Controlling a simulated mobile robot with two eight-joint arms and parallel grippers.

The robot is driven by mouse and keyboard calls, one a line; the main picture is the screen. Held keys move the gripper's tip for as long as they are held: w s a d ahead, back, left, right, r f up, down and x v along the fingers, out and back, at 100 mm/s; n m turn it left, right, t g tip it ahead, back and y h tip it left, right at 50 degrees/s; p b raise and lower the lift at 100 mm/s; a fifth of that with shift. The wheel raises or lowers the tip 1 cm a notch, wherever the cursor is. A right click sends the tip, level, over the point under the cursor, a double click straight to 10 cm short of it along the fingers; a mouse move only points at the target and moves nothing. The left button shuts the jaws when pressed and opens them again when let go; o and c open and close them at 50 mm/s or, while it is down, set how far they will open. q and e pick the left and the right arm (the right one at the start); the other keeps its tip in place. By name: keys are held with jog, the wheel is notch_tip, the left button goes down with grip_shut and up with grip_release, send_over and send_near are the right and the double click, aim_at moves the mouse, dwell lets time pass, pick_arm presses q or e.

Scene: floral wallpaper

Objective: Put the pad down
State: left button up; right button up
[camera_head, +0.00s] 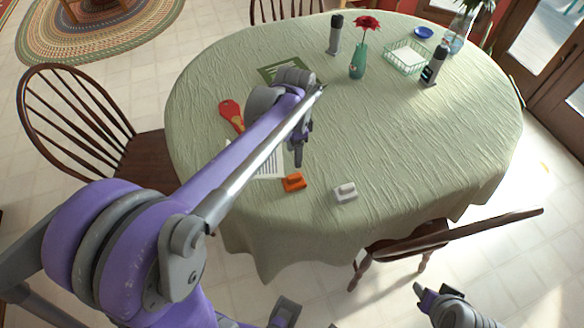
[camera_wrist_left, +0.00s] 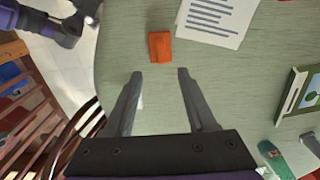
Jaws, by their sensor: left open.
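My left gripper (camera_head: 298,157) is above the near part of the green-clothed table (camera_head: 420,130). In the left wrist view its two fingers (camera_wrist_left: 160,74) are apart with nothing held between them. An orange block-like item with a raised top (camera_head: 293,183) rests on the cloth near the front edge, also seen beyond the fingertips in the wrist view (camera_wrist_left: 160,46). A similar white item (camera_head: 345,192) rests to its right; in the wrist view it is mostly hidden by the left finger. I cannot tell which is the pad. My right gripper (camera_head: 427,294) is at the lower right, off the table.
A printed sheet (camera_head: 268,163) and a red paddle-shaped item (camera_head: 231,114) lie left of the gripper. A green picture card (camera_head: 272,71), a vase with a red flower (camera_head: 358,62), a wire basket (camera_head: 407,57) and dark bottles stand farther back. Chairs surround the table; its right side is clear.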

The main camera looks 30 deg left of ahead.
pick_arm(q)
jog(key=s+d+f+n+t, duration=0.1)
jog(key=s+d+n+t, duration=0.1)
jog(key=s, duration=0.6)
jog(key=s+d+f+n+t, duration=0.2)
jog(key=s+d+n+t, duration=0.1)
jog(key=s+n, duration=0.3)
jog(key=shift+s+d, duration=0.85)
jog(key=shift+s, duration=0.3)
jog(key=shift+r, duration=0.1)
jog(key=r+p, duration=0.1)
jog(key=w+r+p, duration=0.1)
jog(key=r, duration=0.1)
jog(key=shift+r+p, duration=0.1)
jog(key=shift+p, duration=0.25)
